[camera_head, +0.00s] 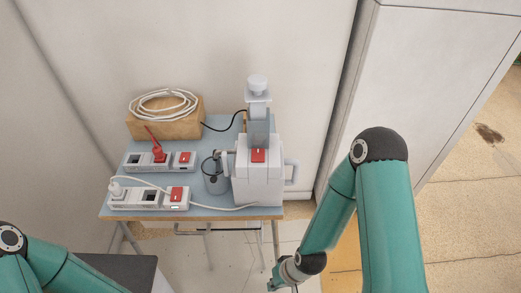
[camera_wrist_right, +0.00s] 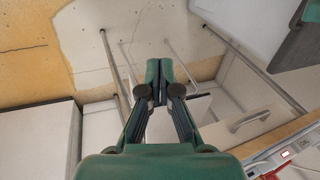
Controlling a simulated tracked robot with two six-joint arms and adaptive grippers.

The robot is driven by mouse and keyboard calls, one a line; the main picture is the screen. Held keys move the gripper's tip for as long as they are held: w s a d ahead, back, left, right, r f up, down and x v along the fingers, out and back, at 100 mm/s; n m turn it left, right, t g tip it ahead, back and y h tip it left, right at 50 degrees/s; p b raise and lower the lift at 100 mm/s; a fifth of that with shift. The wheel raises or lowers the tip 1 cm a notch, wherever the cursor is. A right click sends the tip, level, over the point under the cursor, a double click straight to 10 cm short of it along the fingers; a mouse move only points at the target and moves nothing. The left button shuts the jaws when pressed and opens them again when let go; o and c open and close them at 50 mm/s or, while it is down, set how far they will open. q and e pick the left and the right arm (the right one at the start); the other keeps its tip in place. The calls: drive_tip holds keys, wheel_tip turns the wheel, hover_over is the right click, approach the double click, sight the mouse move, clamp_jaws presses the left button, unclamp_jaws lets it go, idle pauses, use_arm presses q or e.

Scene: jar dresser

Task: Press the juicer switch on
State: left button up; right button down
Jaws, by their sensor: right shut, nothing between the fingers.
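The juicer (camera_head: 259,183) is a white-grey machine standing upright at the right end of the small table, with a tall feed tube on top. Its red switch (camera_head: 258,155) faces up on the front of the body; whether it is on or off is too small to tell. My right gripper (camera_head: 282,286) is low at the bottom edge of the head view, in front of and below the juicer, apart from it. In the right wrist view its fingers (camera_wrist_right: 165,72) are shut and empty. Only my left arm's links show at the lower left; its gripper is out of view.
A white cabinet (camera_head: 430,80) stands at the right. Thin table legs (camera_wrist_right: 110,60) show in the wrist view.

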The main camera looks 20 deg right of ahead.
drive_tip(key=w+a+r+n+t+h+b, duration=0.1)
drive_tip(key=w+r+t+h+b, duration=0.15)
drive_tip(key=w+r+t, duration=0.4)
drive_tip(key=w+a+r+t+h+b, duration=0.1)
drive_tip(key=w+r+t+b, duration=0.2)
drive_tip(key=w+r, duration=0.6)
drive_tip(key=w+r+t, duration=0.1)
drive_tip(key=r, duration=0.2)
drive_tip(key=w+r+t+h+b, duration=0.1)
drive_tip(key=r, duration=0.2)
drive_tip(key=w+r+t+h+b, duration=0.1)
drive_tip(key=r, duration=0.2)
drive_tip(key=shift+w+r+m, duration=0.2)
drive_tip(key=shift+w+m, duration=0.05)
drive_tip(key=shift+m, duration=0.05)
drive_tip(key=m+t+h+b, duration=0.2)
drive_tip(key=h, duration=0.2)
approach(258, 143)
drive_tip(key=s+r, duration=0.4)
drive_tip(key=shift+a+r+y, duration=0.2)
drive_tip(key=shift+a+y, duration=0.05)
drive_tip(key=shift+a, duration=0.2)
drive_tip(key=shift+w+d, duration=0.1)
drive_tip(key=shift+w, duration=0.05)
